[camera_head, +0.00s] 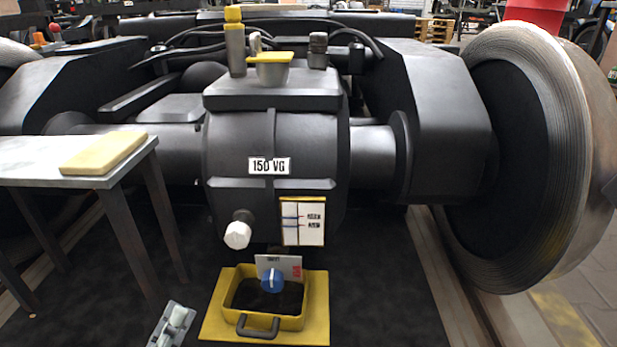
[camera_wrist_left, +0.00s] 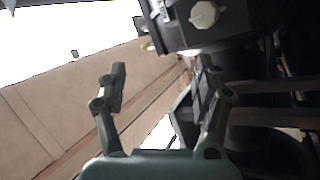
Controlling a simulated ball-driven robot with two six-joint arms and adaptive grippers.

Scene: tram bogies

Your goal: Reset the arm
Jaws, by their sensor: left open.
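My left gripper (camera_wrist_left: 162,88) shows in the left wrist view, its two dark fingers spread wide with nothing between them. Beyond the right finger is a dark housing with a white plug (camera_wrist_left: 204,14). In the head view the black gear housing (camera_head: 235,150), labelled "150 VG", has a white plug (camera_head: 238,235) low on its front. At the bottom edge a grey piece with white parts (camera_head: 172,325) is cut off; I cannot tell whether it belongs to my gripper. My right gripper is not in view.
A grey table (camera_head: 40,178) with a yellowish pad (camera_head: 103,153) stands at left. A yellow tray (camera_head: 225,300) with a blue-capped item (camera_head: 271,281) sits on the dark floor below the housing. A large steel wheel (camera_head: 580,150) stands at right.

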